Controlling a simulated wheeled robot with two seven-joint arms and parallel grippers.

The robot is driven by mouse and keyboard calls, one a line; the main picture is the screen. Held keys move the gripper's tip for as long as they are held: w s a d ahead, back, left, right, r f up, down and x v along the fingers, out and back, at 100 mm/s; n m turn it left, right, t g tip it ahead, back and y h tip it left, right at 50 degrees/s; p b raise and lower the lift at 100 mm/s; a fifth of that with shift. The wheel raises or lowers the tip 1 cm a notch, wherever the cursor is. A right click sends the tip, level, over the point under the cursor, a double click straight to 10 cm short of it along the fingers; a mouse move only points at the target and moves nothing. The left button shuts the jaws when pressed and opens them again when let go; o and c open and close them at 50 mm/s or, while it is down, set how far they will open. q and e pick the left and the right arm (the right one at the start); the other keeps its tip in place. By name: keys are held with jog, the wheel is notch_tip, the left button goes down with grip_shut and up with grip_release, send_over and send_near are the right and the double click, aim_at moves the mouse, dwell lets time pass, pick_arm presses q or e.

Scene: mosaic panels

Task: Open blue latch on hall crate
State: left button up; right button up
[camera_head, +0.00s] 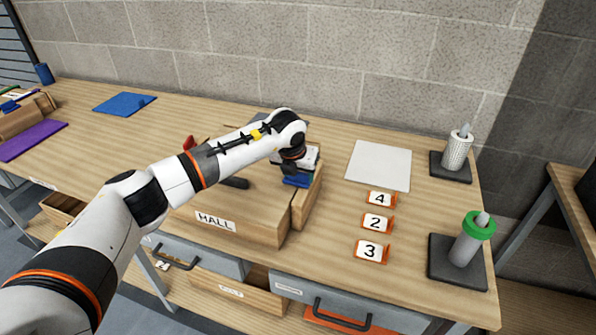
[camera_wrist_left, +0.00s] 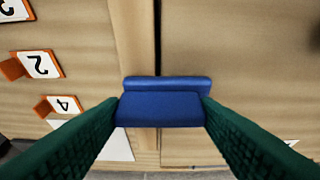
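The hall crate (camera_head: 262,233) is a wooden box marked HALL on the table, with a narrower strip along its right side. The blue latch (camera_head: 296,181) sits near its back right, partly covered by my left gripper (camera_head: 299,164). In the left wrist view the blue latch (camera_wrist_left: 160,110) lies across the seam between two wooden parts. The green fingers of my left gripper (camera_wrist_left: 162,102) are wide apart, one at each end of the latch. I cannot tell whether they press on it. My right gripper is not in view.
Number cards 4 (camera_head: 381,199), 2 (camera_head: 377,223) and 3 (camera_head: 371,251) stand right of the crate. A white sheet (camera_head: 379,165) lies behind them. A green-ringed holder (camera_head: 467,243) and a white holder (camera_head: 457,152) stand at the right. A blue mat (camera_head: 122,103) lies back left.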

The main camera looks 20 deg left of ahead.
pick_arm(q)
jog(key=c, duration=0.4)
jog(key=shift+w+f+m+h+b, duration=0.15)
jog(key=shift+m+h+b, duration=0.15)
jog(key=shift+m+b, duration=0.6)
jog(key=m+b, duration=0.2)
jog(key=b, duration=0.1)
jog(key=shift+w+f+h, duration=0.1)
jog(key=shift+w+h, duration=0.15)
jog(key=shift+h, duration=0.15)
jog(key=m+b, duration=0.1)
jog(key=m+h+b, duration=0.1)
jog(key=shift+w+m+g, duration=0.2)
jog(key=shift+m+g, duration=0.1)
jog(key=m, duration=0.1)
jog(key=m+b, duration=0.1)
jog(key=m+g+h, duration=0.1)
jog(key=shift+w+d+r+m+b, duration=0.15)
jog(key=shift+w+r+m+b, duration=0.1)
jog(key=shift+w+m+b, duration=0.1)
jog(key=m, duration=0.1)
jog(key=m+g, duration=0.1)
jog(key=m, duration=0.1)
jog(key=m+b, duration=0.1)
jog(key=shift+w+d+r+m+g+h, duration=0.1)
jog(key=shift+w+d+m+g+h, duration=0.1)
jog(key=shift+d+m+g+h, duration=0.15)
jog(key=o, duration=1)
